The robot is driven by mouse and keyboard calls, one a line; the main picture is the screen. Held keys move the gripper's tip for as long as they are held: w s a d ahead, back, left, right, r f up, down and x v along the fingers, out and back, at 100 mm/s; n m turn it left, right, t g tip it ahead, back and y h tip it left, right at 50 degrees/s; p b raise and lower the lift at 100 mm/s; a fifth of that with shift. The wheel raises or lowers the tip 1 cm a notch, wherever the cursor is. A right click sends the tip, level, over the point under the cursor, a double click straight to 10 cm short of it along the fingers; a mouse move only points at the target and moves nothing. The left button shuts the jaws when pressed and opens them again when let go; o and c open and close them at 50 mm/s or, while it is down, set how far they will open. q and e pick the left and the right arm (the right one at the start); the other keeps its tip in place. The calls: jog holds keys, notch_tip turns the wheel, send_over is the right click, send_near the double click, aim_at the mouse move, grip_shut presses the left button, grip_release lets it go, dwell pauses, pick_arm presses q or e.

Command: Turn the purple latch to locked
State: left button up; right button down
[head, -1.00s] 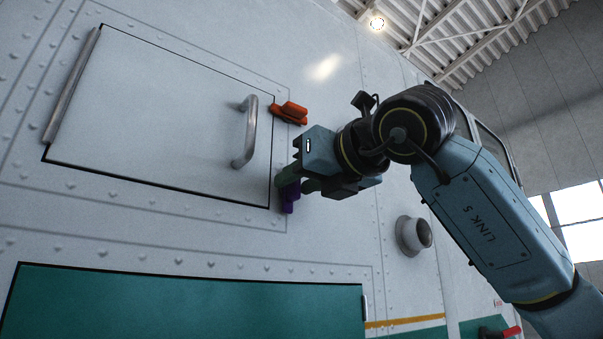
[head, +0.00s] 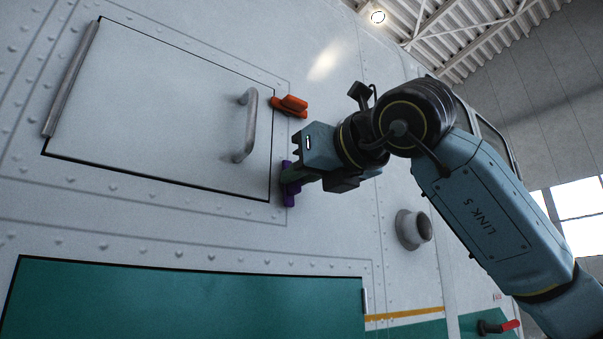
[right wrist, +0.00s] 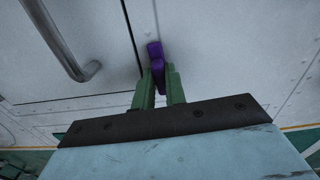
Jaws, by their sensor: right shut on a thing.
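The purple latch (head: 289,197) sits at the lower right edge of the white hatch door (head: 160,110). In the head view it stands roughly upright, showing above and below my fingers. In the right wrist view the latch (right wrist: 155,50) lies just right of the door seam, roughly along it. My right gripper (head: 291,178) is shut on the latch. In the right wrist view its green fingers (right wrist: 160,80) are on either side of the latch, and its middle is partly hidden. My left gripper is not in view.
An orange latch (head: 290,106) sits above, reaching across the door's right edge. A metal handle (head: 248,125) stands out from the door left of my gripper. A round white fitting (head: 414,229) sticks out at lower right. A green panel (head: 180,300) is below.

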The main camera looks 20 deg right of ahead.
jog(key=shift+s+a+f+n+p, duration=0.1)
jog(key=shift+n+p, duration=0.4)
jog(key=shift+n, duration=3.75)
jog(key=shift+a+n+p, duration=0.1)
jog(key=shift+n+p, duration=0.4)
jog(key=shift+n, duration=3.75)
jog(key=c, duration=1.4)
grip_release()
jog(key=shift+f, duration=0.1)
jog(key=shift+c, duration=0.2)
